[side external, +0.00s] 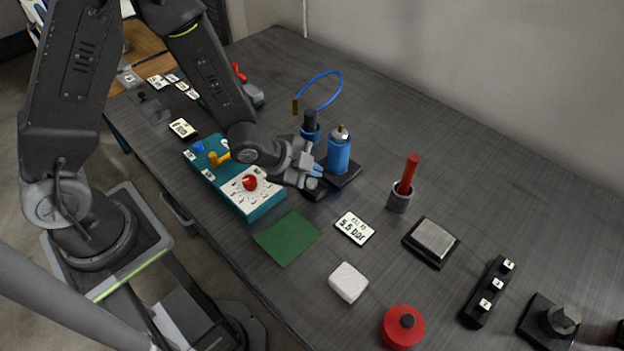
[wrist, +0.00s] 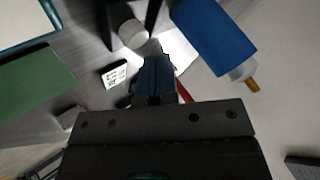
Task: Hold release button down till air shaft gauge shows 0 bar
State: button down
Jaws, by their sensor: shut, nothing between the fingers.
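My gripper (side external: 316,172) is shut and empty, its blue fingertips pointing down beside the blue cylinder (side external: 339,153) on a black base (side external: 345,178). A pale round button-like cap (side external: 313,184) sits just below the fingertips. I cannot tell whether they touch it. In the wrist view the shut blue fingers (wrist: 156,62) reach toward a pale round cap (wrist: 132,33), with the blue cylinder (wrist: 217,35) at right. A small display card (side external: 354,228) on the table appears to read 5.5 bar; in the wrist view it (wrist: 115,75) is too small to read.
A teal panel with a red knob (side external: 250,182) stands left of my gripper. A green mat (side external: 287,238), white block (side external: 348,282), red rod in a grey cup (side external: 400,198) and black-framed grey pad (side external: 432,240) lie nearby. The table's back right is clear.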

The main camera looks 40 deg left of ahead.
aim_at(311, 182)
jog(key=shift+r, duration=0.15)
jog(key=shift+r, duration=2.35)
jog(key=shift+a+r, duration=0.2)
jog(key=shift+r, duration=0.15)
jog(key=s+a+r+n+g+y, duration=0.1)
jog(key=s+a+r+n+y, duration=0.1)
jog(key=s+a+r+n, duration=0.45)
jog(key=s+a+r+n+y, duration=0.2)
jog(key=s+r+n, duration=0.15)
jog(key=r, duration=0.55)
jog(key=s+r+n+g, duration=0.1)
jog(key=s+r+n, duration=0.2)
jog(key=s, duration=0.5)
jog(key=shift+s+d+n+g, duration=0.2)
jog(key=shift+s+n+g, duration=0.15)
jog(key=shift+n+g, duration=0.05)
